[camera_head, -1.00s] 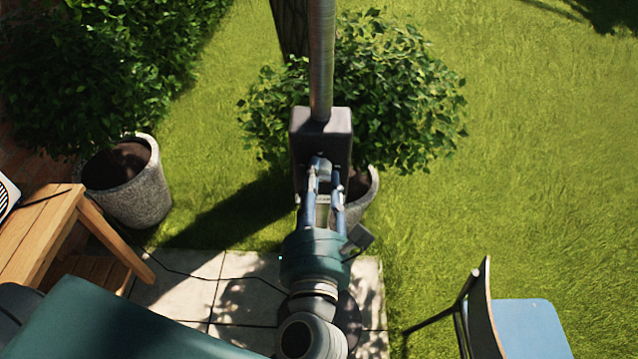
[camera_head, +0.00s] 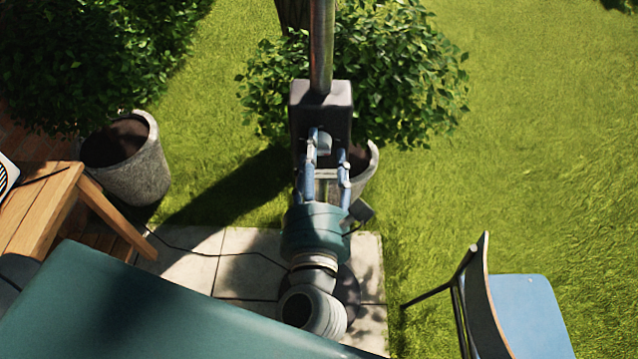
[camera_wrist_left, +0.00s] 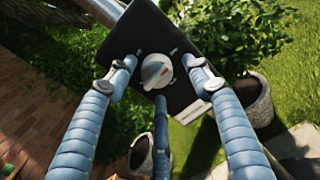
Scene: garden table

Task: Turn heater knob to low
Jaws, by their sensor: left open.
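The heater is a dark box (camera_head: 334,97) on a metal pole, with a round pale grey knob (camera_head: 324,144) on its face. In the left wrist view the knob (camera_wrist_left: 156,71) has a raised grip bar tilted from lower left to upper right and a small red mark. My left gripper (camera_head: 328,150) is open in front of the box. In the wrist view its blue fingers (camera_wrist_left: 158,80) are spread around the knob, with one finger below it; I cannot tell whether any touches. My right gripper is not in view.
A wooden table (camera_head: 38,205) stands at the left, by a stone planter (camera_head: 145,175). A bush in another planter (camera_head: 362,175) is behind the heater. A chair with a blue seat (camera_head: 520,315) is at lower right. Open lawn (camera_head: 540,150) lies at the right.

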